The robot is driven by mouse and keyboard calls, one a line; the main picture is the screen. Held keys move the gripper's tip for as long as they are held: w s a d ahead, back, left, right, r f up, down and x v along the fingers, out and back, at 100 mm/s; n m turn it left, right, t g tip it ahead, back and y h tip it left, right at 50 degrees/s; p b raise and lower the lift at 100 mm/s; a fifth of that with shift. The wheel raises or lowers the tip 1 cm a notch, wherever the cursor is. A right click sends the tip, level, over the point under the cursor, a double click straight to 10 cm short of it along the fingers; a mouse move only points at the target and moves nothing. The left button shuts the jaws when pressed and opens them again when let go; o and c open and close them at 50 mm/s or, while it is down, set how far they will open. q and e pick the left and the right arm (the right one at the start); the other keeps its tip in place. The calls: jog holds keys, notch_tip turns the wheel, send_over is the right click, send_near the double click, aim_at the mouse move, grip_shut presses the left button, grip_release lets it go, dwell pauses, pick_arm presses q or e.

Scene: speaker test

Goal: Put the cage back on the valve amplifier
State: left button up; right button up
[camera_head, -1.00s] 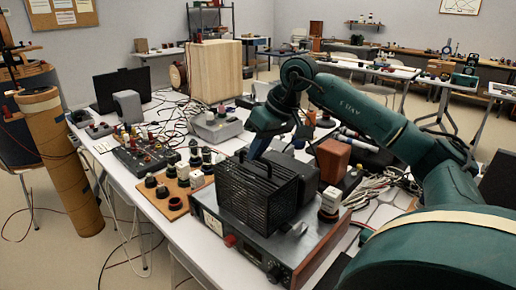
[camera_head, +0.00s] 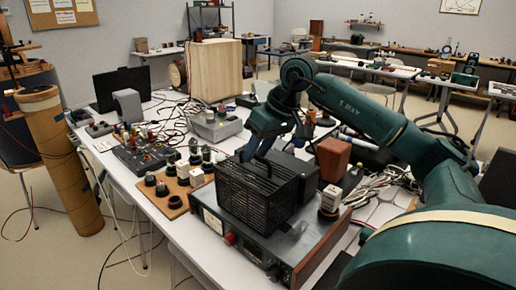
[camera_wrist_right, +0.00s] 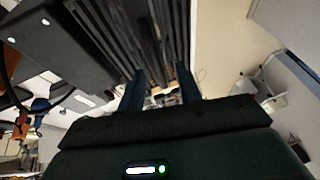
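The black slatted cage (camera_head: 258,197), with a handle on top, stands over the top of the valve amplifier (camera_head: 310,256), a silver and wood-sided unit at the table's front. Whether it is fully seated cannot be told. Its dark slats (camera_wrist_right: 160,35) fill the top of the right wrist view. My right gripper (camera_head: 256,148) is just above and behind the cage's handle. Its two blue fingers stand apart, and in the right wrist view the gripper (camera_wrist_right: 161,92) shows background between the fingertips. My left gripper is not in view.
A small white-topped part (camera_head: 330,198) stands on the amplifier's right end. A wooden board with valves (camera_head: 173,203) lies close at its left. A brown block (camera_head: 333,158) and loose cables (camera_head: 385,180) are behind and right. A wooden speaker box (camera_head: 214,70) stands farther back.

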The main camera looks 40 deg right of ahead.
jog(key=p+v, duration=0.2)
jog(key=v, duration=1.1)
jog(key=shift+r, duration=0.15)
jog(key=shift+d, duration=0.1)
